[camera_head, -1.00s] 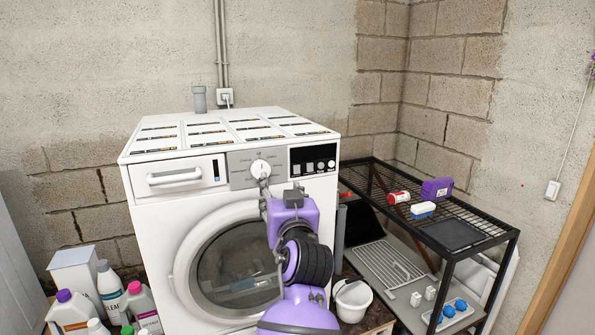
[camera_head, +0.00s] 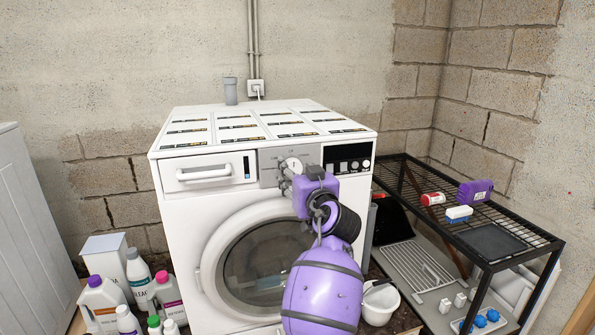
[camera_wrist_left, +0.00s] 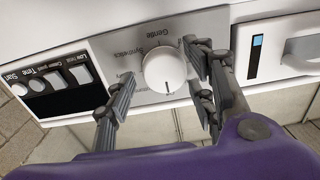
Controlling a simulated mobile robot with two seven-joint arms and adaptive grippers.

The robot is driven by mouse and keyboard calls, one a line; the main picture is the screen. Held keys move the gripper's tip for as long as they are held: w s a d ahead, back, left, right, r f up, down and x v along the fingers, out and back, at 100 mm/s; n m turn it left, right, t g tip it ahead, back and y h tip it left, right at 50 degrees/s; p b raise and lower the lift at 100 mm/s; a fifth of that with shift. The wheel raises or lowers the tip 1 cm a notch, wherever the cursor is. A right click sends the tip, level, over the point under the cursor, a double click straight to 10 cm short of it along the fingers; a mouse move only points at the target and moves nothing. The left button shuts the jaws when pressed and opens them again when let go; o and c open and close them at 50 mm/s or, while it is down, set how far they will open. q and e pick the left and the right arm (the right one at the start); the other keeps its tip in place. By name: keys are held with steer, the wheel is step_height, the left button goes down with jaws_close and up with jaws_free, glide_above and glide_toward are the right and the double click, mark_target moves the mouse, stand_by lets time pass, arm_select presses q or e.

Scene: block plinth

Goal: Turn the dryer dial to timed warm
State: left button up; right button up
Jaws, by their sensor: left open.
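The white round dial (camera_head: 292,164) sits on the grey panel at the upper front of the white dryer (camera_head: 185,230). It also shows in the left wrist view (camera_wrist_left: 165,68), with a short dark mark at the lower edge of its face. "Gentle" and "Synthetics" are printed around it; other labels are partly hidden by fingers, and I cannot read a timed warm label. My left gripper (camera_head: 287,182) is open at the dial. In the left wrist view its fingers (camera_wrist_left: 160,78) stand on both sides of the dial; contact is unclear. My right gripper is not in view.
A dark button panel (camera_head: 348,159) is right of the dial, and a drawer handle (camera_head: 204,174) left. A black wire rack (camera_head: 478,224) holding small items stands at the right. Several bottles (camera_head: 103,300) stand at lower left. A white bucket (camera_head: 380,303) sits low beside the dryer.

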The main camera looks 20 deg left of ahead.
arm_select(q)
steer(key=shift+w+a, duration=0.1)
steer(key=shift+c, duration=0.9)
steer(key=c, duration=0.9)
steer(key=shift+o, duration=0.2)
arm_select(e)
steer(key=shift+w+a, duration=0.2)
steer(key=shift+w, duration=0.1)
arm_select(q)
steer(key=shift+m, duration=0.3)
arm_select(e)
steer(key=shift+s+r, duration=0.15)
